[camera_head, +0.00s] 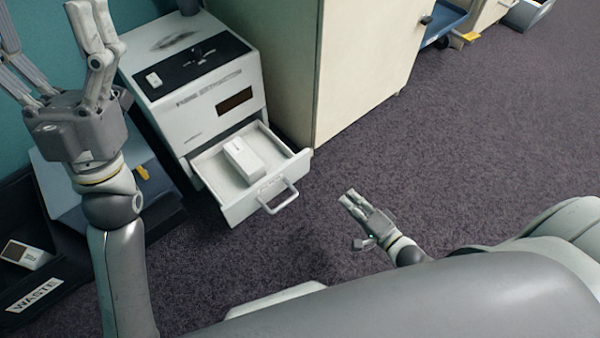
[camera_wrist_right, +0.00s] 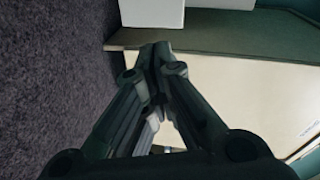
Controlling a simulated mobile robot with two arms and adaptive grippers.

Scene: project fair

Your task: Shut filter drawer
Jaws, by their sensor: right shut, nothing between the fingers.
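The white filter drawer (camera_head: 240,211) stands pulled out of the lower front of a white machine (camera_head: 217,110) in the head view. A white box (camera_head: 244,159) lies inside it, and a bar handle (camera_head: 280,196) is on its front. My right gripper (camera_head: 351,197) is shut and empty, to the right of the handle and apart from it. It also shows in the right wrist view (camera_wrist_right: 160,52), fingertips together. My left gripper (camera_head: 90,30) is raised at the left with its fingers spread open, nothing between them.
A beige cabinet (camera_head: 365,65) stands right of the machine, close to the drawer's right side. A black waste bin (camera_head: 60,268) with a small box (camera_head: 25,255) inside is at the lower left. Carpet (camera_head: 480,140) lies open to the right.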

